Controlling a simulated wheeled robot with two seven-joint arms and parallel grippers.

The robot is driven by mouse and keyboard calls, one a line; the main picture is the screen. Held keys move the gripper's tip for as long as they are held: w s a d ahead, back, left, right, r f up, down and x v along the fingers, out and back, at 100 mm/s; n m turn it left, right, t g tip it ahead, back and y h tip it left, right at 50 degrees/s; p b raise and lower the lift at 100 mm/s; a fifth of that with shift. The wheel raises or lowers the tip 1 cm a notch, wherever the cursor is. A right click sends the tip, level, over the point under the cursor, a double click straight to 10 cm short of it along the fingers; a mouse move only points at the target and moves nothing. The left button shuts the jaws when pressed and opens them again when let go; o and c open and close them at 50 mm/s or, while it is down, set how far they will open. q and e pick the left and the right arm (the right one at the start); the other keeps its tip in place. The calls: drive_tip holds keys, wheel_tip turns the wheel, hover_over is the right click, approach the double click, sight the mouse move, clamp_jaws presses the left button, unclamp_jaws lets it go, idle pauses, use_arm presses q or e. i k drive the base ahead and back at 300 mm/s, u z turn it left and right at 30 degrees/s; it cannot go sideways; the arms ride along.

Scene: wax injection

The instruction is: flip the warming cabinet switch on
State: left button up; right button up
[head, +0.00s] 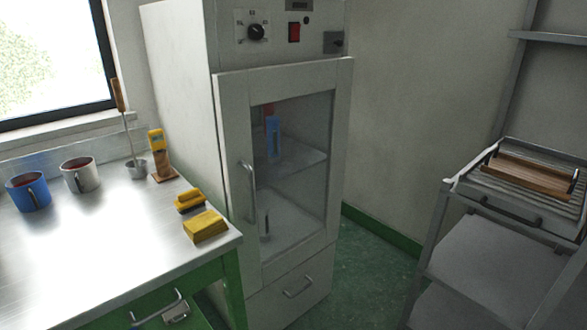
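The warming cabinet (180,90) is a tall off-white unit in the middle of the head view. Its control panel at the top has a red rocker switch (294,32) between a black round dial (256,32) and a small dark knob or latch (334,42). I cannot tell the switch's position from here. The glass door (284,77) is closed, with a vertical handle on its left. Behind the glass, a blue and red item (273,138) stands on a shelf. Neither of my grippers shows in the head view.
A rack (440,215) with a wooden-slatted tray stands at right. Green floor (372,265) lies open between cabinet and rack.

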sight(295, 28)
drive_tip(key=u, duration=0.05)
drive_tip(key=i, duration=0.85)
drive_tip(key=u, duration=0.3)
